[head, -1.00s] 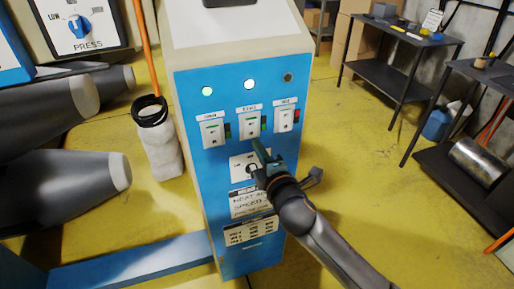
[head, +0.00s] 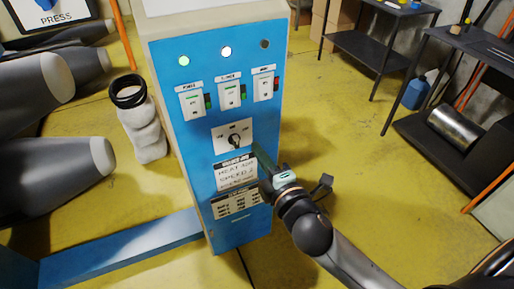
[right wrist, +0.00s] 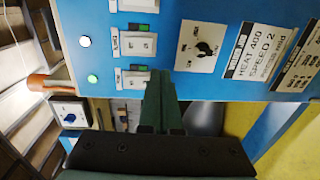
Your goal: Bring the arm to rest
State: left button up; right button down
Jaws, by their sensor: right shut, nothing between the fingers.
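My right gripper (head: 268,178) is in front of the lower right part of the blue control cabinet (head: 240,232), beside its printed labels. It is shut and empty; its two dark green fingers lie together in the right wrist view (right wrist: 163,103). A black rotary knob (head: 235,140) on a white plate sits above and left of the fingertips. It also shows in the right wrist view (right wrist: 205,47). I cannot tell how far the fingertips are from the panel, but no contact shows. My left gripper is not in view.
Three switches (head: 229,95) and a row of lamps sit higher on the cabinet, two lamps lit. Dark shelves (head: 450,130) stand right. Yellow floor (head: 350,150) between is clear.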

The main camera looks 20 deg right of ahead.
dwell(0.3)
jog(key=s+f+m+g+y+p, duration=0.1)
jog(key=s+f+m+g, duration=0.3)
jog(key=s+f+m, duration=0.4)
jog(key=s+f+m+g+p, duration=0.4)
jog(key=s+f+m, duration=0.4)
jog(key=f, duration=0.7)
jog(key=shift+s+a+f+y, duration=0.15)
jog(key=shift+s+a+y, duration=0.1)
jog(key=shift+s+y, duration=0.2)
